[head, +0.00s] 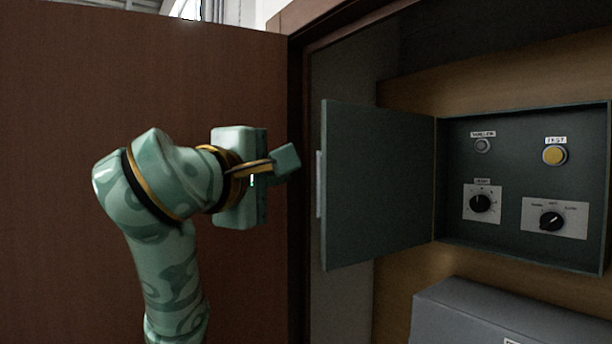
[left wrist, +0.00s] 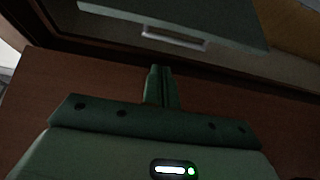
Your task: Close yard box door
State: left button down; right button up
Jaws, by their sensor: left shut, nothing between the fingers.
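The yard box door (head: 378,185) is a dark green panel that stands open, swung out to the left from the left edge of the yard box (head: 520,245). A pale handle (head: 319,185) shows on the door's free edge. My left gripper (head: 287,160) is shut and empty, just left of that free edge, with a gap between them in the head view. In the left wrist view my shut fingers (left wrist: 160,84) point toward the door (left wrist: 225,24) and its pale bar handle (left wrist: 172,37), apart from both. My right gripper is not in view.
The box's face carries a yellow button (head: 554,155), a small grey button (head: 482,145) and two black knobs (head: 479,203). A large brown panel (head: 60,180) stands behind my left arm. A grey case (head: 500,315) lies below the box.

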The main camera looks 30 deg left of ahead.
pick_arm(q)
jog(key=w+b, duration=0.1)
jog(key=w, duration=0.7)
jog(key=shift+w+a+b, duration=0.25)
jog(key=shift+a+b, duration=0.1)
jog(key=shift+w, duration=0.1)
jog(key=shift+d, duration=0.15)
